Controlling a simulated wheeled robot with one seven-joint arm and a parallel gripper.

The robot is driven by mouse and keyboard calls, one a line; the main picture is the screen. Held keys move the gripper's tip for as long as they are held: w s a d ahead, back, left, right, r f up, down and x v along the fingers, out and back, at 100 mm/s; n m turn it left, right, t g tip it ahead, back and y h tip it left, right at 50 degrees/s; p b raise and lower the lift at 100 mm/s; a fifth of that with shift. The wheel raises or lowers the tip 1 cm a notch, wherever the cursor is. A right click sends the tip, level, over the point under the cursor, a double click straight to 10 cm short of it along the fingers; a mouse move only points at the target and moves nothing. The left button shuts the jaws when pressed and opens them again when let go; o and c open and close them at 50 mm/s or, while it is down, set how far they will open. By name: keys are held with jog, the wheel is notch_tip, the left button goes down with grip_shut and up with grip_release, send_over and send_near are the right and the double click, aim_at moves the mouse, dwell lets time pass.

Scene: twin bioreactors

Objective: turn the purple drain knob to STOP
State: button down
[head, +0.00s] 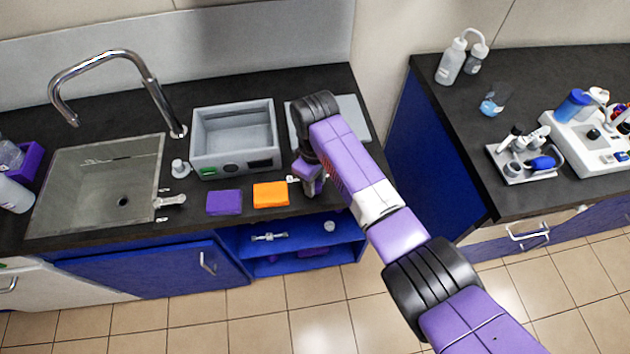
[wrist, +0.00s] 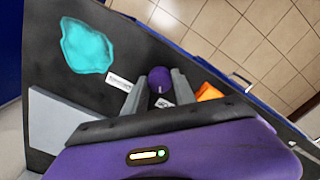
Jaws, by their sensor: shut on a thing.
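The purple drain knob (wrist: 159,76) shows as a round purple top between the two grey fingers in the wrist view. My gripper (wrist: 160,88) is shut on the knob, with a finger on each side. In the head view my gripper (head: 311,191) points down at the counter's front edge, right of the orange sponge, and hides the knob. A white label (wrist: 119,82) lies beside the knob, and another small marked patch (wrist: 161,102) shows between the fingers. I cannot read either, so the knob's setting cannot be told.
An orange sponge (head: 271,194) and a purple sponge (head: 224,202) lie left of my gripper. A grey basin unit (head: 234,172) stands behind them, and a sink (head: 75,205) is farther left. A teal patch (wrist: 85,45) and a grey board (wrist: 62,130) lie on the counter.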

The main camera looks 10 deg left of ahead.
jog(key=shift+n, duration=1.2)
jog(key=c, duration=1)
grip_release()
jog(key=shift+r+b, duration=0.55)
jog(key=shift+r, duration=3.4)
